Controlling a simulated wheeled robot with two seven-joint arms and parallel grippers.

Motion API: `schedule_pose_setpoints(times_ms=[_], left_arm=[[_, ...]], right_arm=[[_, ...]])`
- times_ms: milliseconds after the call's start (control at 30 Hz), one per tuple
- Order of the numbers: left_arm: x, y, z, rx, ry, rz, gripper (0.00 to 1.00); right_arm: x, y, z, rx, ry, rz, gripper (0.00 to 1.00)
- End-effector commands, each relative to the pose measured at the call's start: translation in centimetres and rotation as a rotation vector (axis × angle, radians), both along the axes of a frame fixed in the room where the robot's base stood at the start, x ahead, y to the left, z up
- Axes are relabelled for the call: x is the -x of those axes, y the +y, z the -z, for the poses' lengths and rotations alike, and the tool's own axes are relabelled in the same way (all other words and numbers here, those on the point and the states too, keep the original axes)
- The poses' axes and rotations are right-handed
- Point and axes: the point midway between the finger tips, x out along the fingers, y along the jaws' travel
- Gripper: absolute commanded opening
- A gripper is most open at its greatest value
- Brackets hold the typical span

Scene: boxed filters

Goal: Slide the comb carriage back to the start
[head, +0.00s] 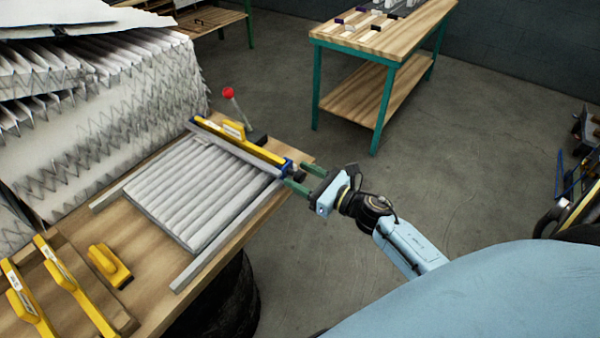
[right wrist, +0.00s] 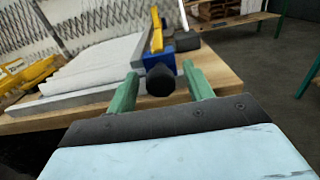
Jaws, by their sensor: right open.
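The comb carriage (head: 238,143) is a yellow and grey bar with blue ends, lying across the far end of two grey rails (head: 228,234) on the wooden table. A pleated white filter (head: 200,190) lies between the rails. In the right wrist view, the carriage's blue end block (right wrist: 182,42) carries a black round knob (right wrist: 160,80). My right gripper (head: 300,177) is open at the carriage's right end. Its green fingers (right wrist: 167,82) stand on both sides of the knob, with a gap visible. My left gripper is not in view.
Yellow-handled tools (head: 70,285) and a yellow block (head: 109,265) lie at the table's near left. A stack of pleated filters (head: 100,110) stands at the left. A red-knobbed lever (head: 228,93) rises behind the carriage.

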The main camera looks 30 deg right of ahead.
Motion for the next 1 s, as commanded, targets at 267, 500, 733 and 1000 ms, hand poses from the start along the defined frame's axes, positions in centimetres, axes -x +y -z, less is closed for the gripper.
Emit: schedule_pose_setpoints(times_ms=[267,500,733,1000], left_arm=[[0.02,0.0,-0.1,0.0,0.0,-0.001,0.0],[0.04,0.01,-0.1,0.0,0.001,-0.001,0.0],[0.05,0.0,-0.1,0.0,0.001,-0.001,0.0],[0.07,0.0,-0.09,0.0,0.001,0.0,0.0]], right_arm=[[-0.72,0.32,0.04,0.001,0.001,0.0,0.52],[-0.69,0.32,0.02,0.0,0.001,-0.001,0.37],[-0.69,0.31,0.01,0.0,0.0,-0.001,0.07],[-0.66,0.51,0.01,0.0,0.0,-0.002,0.0]])
